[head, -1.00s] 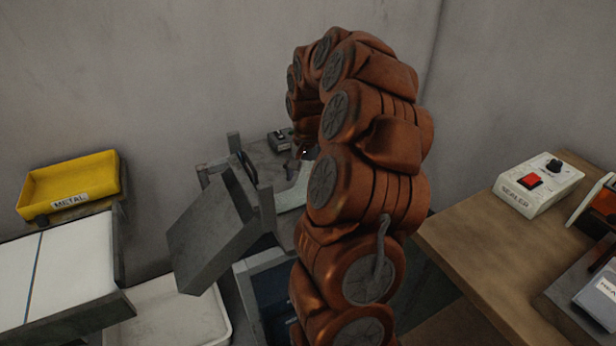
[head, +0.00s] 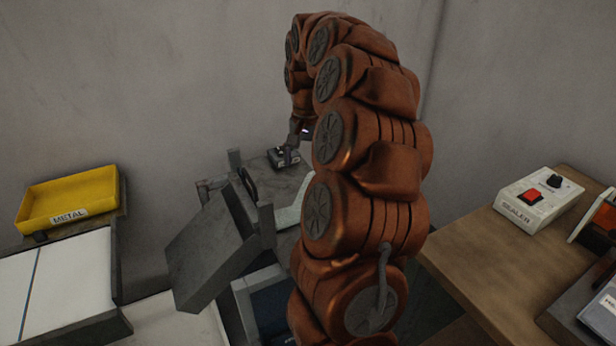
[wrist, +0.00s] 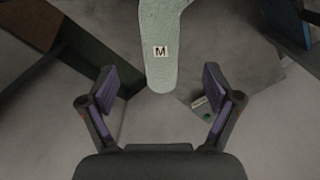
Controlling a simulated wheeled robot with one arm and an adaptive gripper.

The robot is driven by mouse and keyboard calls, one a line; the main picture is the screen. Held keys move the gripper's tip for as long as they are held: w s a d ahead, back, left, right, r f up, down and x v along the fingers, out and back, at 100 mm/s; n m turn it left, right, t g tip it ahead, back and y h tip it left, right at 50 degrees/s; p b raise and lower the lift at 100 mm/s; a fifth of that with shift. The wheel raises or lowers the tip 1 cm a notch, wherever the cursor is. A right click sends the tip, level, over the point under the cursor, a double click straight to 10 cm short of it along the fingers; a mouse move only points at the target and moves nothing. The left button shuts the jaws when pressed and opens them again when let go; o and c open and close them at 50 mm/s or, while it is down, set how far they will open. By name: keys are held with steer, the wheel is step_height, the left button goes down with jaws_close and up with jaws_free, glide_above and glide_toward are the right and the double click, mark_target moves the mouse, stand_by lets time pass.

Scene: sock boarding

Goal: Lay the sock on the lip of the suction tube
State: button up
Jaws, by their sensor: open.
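The pale green sock (wrist: 160,45) carries a small white tag marked M in the wrist view. It runs in from the top edge, and its rounded end lies ahead of my gripper (wrist: 158,75). My gripper is open, its two fingers standing apart with nothing between them that I can see gripped. In the head view a pale strip of the sock (head: 288,217) lies low on the grey bench, partly hidden by my arm. My gripper (head: 298,132) hangs above and behind it, largely hidden. I cannot make out the suction tube's lip in either view.
A tilted grey box-shaped part (head: 212,252) stands left of the bench. A yellow METAL tray (head: 68,199) is at left. A white SEALER box (head: 538,198) stands on the wooden table (head: 470,245) at right.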

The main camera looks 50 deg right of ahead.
steer(key=shift+r, duration=1.05)
